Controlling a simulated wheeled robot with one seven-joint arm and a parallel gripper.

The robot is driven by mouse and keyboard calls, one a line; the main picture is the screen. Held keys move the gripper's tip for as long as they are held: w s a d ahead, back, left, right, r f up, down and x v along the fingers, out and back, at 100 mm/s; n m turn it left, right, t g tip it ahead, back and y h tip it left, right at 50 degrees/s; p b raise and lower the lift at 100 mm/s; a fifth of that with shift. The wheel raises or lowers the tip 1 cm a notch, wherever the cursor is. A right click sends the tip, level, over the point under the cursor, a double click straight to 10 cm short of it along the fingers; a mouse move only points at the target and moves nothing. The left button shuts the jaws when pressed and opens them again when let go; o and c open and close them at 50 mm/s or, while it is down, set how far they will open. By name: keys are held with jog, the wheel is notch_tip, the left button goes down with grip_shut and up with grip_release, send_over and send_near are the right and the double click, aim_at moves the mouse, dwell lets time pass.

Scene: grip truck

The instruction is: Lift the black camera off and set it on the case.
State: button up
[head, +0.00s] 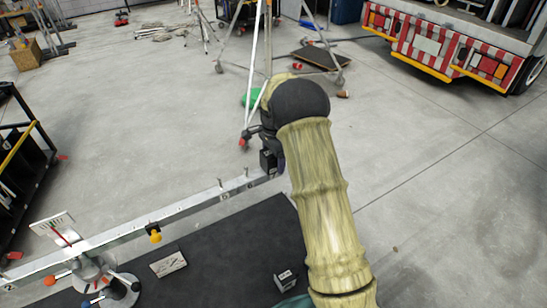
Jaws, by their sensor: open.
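A small black boxy object, which looks like the black camera (267,161), is at the right end of a silver rail (150,228). My arm reaches up from the bottom right, and its dark wrist is just above and beside this object. My gripper (279,150) is open but mostly hidden by the wrist. I cannot tell whether its fingers are around the object or touching it. A flat dark surface, which looks like the case top (215,255), lies below the rail.
On the dark surface are a small black box (286,281) and a pale plate (168,264). A tripod (255,70) stands behind the wrist. Open floor lies to the right.

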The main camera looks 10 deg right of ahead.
jog(key=shift+f, duration=0.35)
jog(key=c, duration=1.3)
jog(key=o, duration=0.4)
jog(key=shift+c, duration=0.7)
jog(key=shift+s, duration=0.1)
jog(key=shift+r, duration=0.2)
jog(key=shift+r+p, duration=0.9)
jog(key=shift+r, duration=0.05)
